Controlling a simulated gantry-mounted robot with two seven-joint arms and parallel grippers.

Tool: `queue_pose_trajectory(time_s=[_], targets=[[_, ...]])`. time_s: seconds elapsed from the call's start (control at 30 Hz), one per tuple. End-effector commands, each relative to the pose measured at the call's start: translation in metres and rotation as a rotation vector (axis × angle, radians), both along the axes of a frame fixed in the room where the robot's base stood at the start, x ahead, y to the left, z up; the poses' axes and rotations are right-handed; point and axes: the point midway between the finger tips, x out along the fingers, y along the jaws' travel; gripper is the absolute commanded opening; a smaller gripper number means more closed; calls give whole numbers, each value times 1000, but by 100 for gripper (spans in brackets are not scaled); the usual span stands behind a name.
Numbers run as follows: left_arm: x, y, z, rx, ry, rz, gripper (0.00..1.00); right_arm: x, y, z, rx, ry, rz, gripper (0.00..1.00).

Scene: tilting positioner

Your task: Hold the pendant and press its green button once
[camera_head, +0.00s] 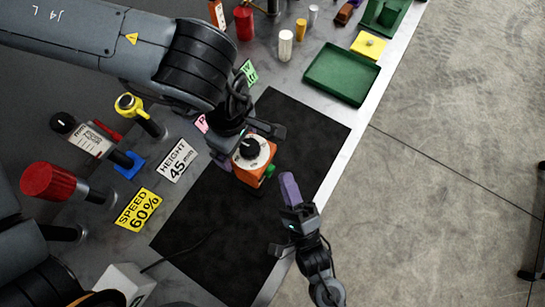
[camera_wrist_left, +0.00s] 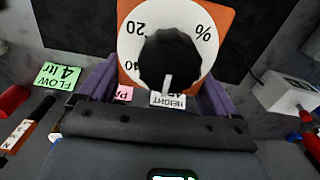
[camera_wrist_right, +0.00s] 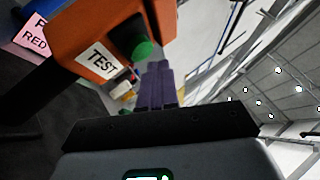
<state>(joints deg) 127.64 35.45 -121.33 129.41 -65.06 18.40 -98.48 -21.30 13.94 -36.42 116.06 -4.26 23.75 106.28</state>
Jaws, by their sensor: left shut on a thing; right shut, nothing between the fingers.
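The orange pendant (camera_head: 256,166) has a white dial face with a black knob (camera_head: 250,147) and a green button (camera_head: 270,171) on its side. My left gripper (camera_head: 246,138) is shut on the pendant and holds it over the black mat; the dial (camera_wrist_left: 170,57) fills the left wrist view. My right gripper (camera_head: 289,188) is shut and empty, its purple fingers just right of the green button, with a small gap. In the right wrist view the green button (camera_wrist_right: 143,50) stands beside the TEST label, left of and above the fingertips (camera_wrist_right: 158,68).
The black mat (camera_head: 215,235) lies under both grippers. Left of it are a yellow SPEED card (camera_head: 138,209), a white HEIGHT card (camera_head: 176,160) and a red-capped post (camera_head: 50,181). A green tray (camera_head: 342,73) sits at the upper right. A white box (camera_head: 125,284) is at lower left.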

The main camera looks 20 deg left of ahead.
Motion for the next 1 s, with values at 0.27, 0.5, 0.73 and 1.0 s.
queue_pose_trajectory(time_s=[0.27, 0.5, 0.73, 1.0], targets=[[0, 0, 1, -1, -1, 0, 34, 0, 0, 0, 0, 0, 0, 0], [0, 0, 1, -1, -1, 0, 34, 0, 0, 0, 0, 0, 0, 0], [0, 0, 1, -1, -1, 0, 34, 0, 0, 0, 0, 0, 0, 0], [0, 0, 1, -1, -1, 0, 34, 1, 7, 0, 0, 0, 0, 0]])
